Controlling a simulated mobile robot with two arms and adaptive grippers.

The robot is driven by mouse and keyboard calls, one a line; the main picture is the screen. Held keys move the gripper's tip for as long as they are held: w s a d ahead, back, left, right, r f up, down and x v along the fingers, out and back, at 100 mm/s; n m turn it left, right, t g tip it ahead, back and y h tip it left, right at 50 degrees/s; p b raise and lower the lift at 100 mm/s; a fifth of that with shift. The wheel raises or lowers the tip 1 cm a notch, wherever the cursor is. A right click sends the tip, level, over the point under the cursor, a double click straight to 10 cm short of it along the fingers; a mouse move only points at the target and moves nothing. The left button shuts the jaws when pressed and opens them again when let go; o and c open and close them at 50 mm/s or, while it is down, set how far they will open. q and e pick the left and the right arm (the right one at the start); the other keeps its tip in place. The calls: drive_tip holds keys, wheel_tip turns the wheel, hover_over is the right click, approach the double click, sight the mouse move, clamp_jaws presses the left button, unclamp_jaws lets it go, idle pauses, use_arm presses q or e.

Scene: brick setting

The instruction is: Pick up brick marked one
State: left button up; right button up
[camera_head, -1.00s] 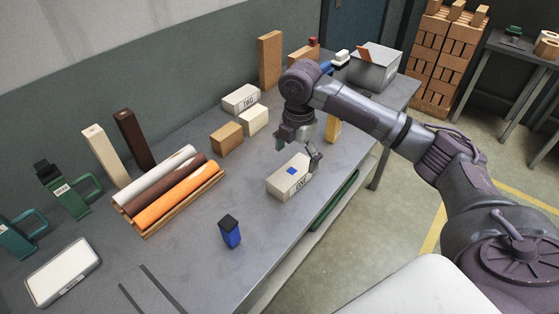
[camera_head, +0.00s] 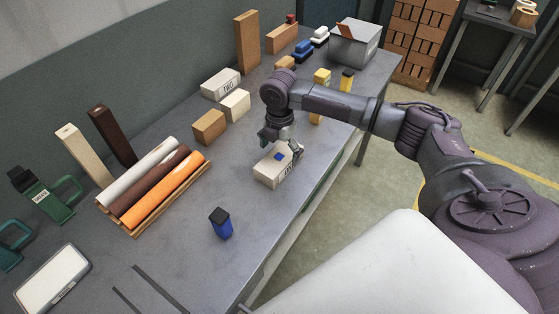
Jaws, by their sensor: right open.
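The cream brick marked one (camera_head: 271,172) lies on the grey workbench (camera_head: 180,252) near its front edge. It has a small blue square on top and dark lettering on its right side. My right gripper (camera_head: 282,147) is open and low over the far part of this brick, one finger toward each long side. The frames do not show clearly whether the fingers touch it. A similar cream brick marked two (camera_head: 221,84) lies further back. My left gripper is not in view.
A blue bottle with a black cap (camera_head: 221,224) stands in front, left of the brick. A wooden tray of rolls (camera_head: 155,190) lies to the left. A tan block (camera_head: 209,128) and a plain cream block (camera_head: 235,105) sit behind. Yellow items (camera_head: 321,80) and a grey box (camera_head: 353,45) stand further right.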

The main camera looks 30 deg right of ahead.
wheel_tip(320, 180, down, 2)
drive_tip(key=shift+f, duration=0.45)
drive_tip(key=c, duration=1.4)
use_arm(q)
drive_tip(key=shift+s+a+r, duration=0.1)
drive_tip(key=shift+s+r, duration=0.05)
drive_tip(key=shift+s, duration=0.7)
use_arm(e)
drive_tip(key=shift+w+r, duration=0.1)
drive_tip(key=shift+c, duration=0.8)
drive_tip(key=shift+r, duration=0.1)
